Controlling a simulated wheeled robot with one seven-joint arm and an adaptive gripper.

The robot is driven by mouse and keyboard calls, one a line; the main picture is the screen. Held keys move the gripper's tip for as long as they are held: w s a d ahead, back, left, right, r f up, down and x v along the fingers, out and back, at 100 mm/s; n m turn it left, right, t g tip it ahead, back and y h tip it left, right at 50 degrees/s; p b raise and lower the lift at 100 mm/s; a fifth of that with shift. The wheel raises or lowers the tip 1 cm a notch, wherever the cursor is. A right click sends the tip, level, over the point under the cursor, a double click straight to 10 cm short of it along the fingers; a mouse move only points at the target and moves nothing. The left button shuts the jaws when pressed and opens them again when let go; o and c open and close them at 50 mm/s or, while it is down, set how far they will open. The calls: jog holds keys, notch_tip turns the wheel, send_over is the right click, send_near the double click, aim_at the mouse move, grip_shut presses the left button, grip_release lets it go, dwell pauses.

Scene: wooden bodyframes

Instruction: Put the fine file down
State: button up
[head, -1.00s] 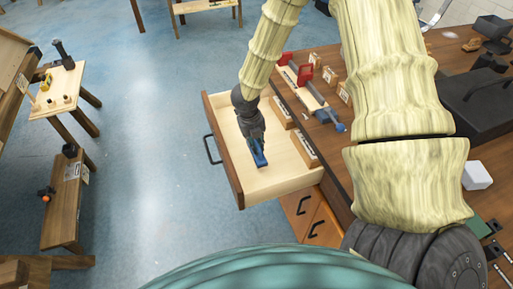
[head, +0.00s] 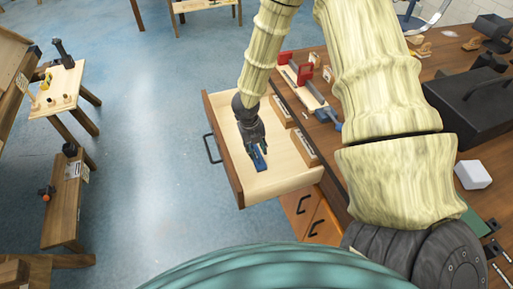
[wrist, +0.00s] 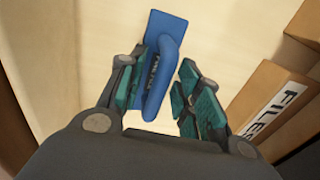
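The fine file, a blue block with a raised looped handle (wrist: 165,28), is in the open wooden drawer (head: 285,181). It appears to lie on the pale drawer floor, and it also shows in the head view (head: 260,162). My gripper (wrist: 157,70) is above it, with its teal-padded fingers spread on either side of the handle. The handle is close to the left finger; I cannot tell if they touch. A clear gap separates it from the right finger. The near end of the file is partly hidden by the left finger.
A wooden divider labelled "FILES" (wrist: 268,97) runs along the drawer's right side. The drawer floor near the file is mostly bare.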

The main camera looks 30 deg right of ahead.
notch_tip(320, 180, up, 12)
jog(key=a+b, duration=0.1)
jog(key=shift+w+a, duration=0.2)
jog(key=shift+a, duration=0.15)
dwell(0.4)
jog(key=shift+r, duration=0.1)
dwell(0.4)
